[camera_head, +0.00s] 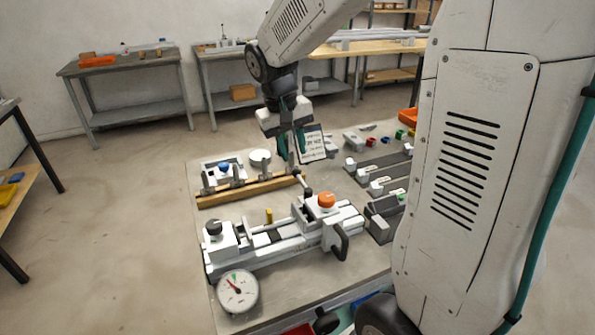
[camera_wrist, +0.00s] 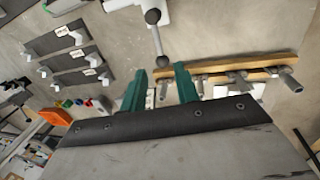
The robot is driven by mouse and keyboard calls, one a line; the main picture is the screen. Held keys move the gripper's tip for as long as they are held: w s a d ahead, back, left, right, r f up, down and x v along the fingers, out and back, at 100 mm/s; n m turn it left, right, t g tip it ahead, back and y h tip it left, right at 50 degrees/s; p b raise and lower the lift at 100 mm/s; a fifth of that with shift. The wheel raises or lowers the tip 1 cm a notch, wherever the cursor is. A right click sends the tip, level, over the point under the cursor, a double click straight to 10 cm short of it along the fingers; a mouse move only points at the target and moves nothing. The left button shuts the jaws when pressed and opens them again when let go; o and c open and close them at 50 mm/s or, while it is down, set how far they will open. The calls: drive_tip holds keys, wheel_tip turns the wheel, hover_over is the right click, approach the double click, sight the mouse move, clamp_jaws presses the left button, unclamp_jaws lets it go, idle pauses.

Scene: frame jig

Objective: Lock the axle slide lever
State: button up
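The frame jig (camera_head: 285,240) is a white and grey slide fixture on the table, with an orange knob (camera_head: 326,200), a black knob (camera_head: 213,228) and a black loop handle (camera_head: 341,241). A thin rod lever with a dark ball end (camera_head: 308,192) stands at its back edge; it also shows ahead of my fingers in the wrist view (camera_wrist: 153,17). I cannot tell for sure that this is the axle slide lever, or whether it is locked. My gripper (camera_head: 291,160) points down above the jig's back side. In the wrist view its green fingers (camera_wrist: 160,74) are apart, with nothing seen held.
A wooden bar with grey clamps (camera_head: 245,188) lies behind the jig, close below my gripper. A dial gauge (camera_head: 238,291) sits at the front left. Grey holders (camera_head: 385,180) and small coloured parts stand on the right. A printed card (camera_head: 312,143) is beside my gripper.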

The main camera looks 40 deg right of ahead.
sight(299, 175)
drive_tip(key=f, duration=0.2)
drive_tip(key=d+f, duration=0.1)
drive_tip(key=f, duration=0.4)
drive_tip(key=shift+s+d+f, duration=0.15)
drive_tip(key=shift+s, duration=0.05)
clamp_jaws()
